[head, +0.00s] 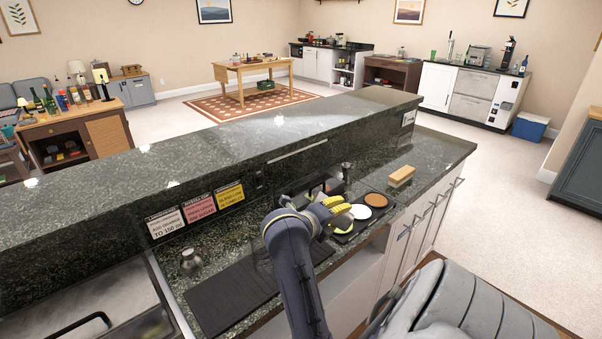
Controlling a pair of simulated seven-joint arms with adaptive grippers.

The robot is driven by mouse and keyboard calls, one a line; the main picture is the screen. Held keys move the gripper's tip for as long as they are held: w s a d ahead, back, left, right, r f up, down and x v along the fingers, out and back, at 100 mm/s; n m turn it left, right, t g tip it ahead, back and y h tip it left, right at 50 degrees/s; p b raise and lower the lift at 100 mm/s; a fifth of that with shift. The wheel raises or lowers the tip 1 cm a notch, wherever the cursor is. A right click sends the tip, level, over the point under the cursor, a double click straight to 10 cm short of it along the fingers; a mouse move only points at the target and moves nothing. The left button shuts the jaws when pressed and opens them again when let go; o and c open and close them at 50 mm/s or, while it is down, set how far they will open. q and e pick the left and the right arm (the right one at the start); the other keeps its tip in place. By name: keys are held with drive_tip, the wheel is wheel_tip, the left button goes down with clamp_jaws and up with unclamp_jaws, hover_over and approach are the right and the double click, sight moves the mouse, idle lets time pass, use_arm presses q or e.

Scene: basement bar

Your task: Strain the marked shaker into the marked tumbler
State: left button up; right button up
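One dark blue-grey arm rises from the bottom middle in the head view, and I take it as my left. Its gripper (337,205) has yellow finger pads and is over the lower counter beside a black tray (346,237). Whether the fingers are apart or hold anything is too small to tell. A small shiny metal vessel (190,260) stands on the lower counter at left; I cannot tell if it is the marked shaker. I cannot make out the marked tumbler; my arm hides part of the counter. My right gripper is not in view.
A dark mat (232,297) lies on the counter. White (165,224), pink (199,207) and yellow (229,195) cards stand against the raised ledge (110,185). The tray holds round discs. A wooden block (401,176) lies farther right, beside clear counter (437,153).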

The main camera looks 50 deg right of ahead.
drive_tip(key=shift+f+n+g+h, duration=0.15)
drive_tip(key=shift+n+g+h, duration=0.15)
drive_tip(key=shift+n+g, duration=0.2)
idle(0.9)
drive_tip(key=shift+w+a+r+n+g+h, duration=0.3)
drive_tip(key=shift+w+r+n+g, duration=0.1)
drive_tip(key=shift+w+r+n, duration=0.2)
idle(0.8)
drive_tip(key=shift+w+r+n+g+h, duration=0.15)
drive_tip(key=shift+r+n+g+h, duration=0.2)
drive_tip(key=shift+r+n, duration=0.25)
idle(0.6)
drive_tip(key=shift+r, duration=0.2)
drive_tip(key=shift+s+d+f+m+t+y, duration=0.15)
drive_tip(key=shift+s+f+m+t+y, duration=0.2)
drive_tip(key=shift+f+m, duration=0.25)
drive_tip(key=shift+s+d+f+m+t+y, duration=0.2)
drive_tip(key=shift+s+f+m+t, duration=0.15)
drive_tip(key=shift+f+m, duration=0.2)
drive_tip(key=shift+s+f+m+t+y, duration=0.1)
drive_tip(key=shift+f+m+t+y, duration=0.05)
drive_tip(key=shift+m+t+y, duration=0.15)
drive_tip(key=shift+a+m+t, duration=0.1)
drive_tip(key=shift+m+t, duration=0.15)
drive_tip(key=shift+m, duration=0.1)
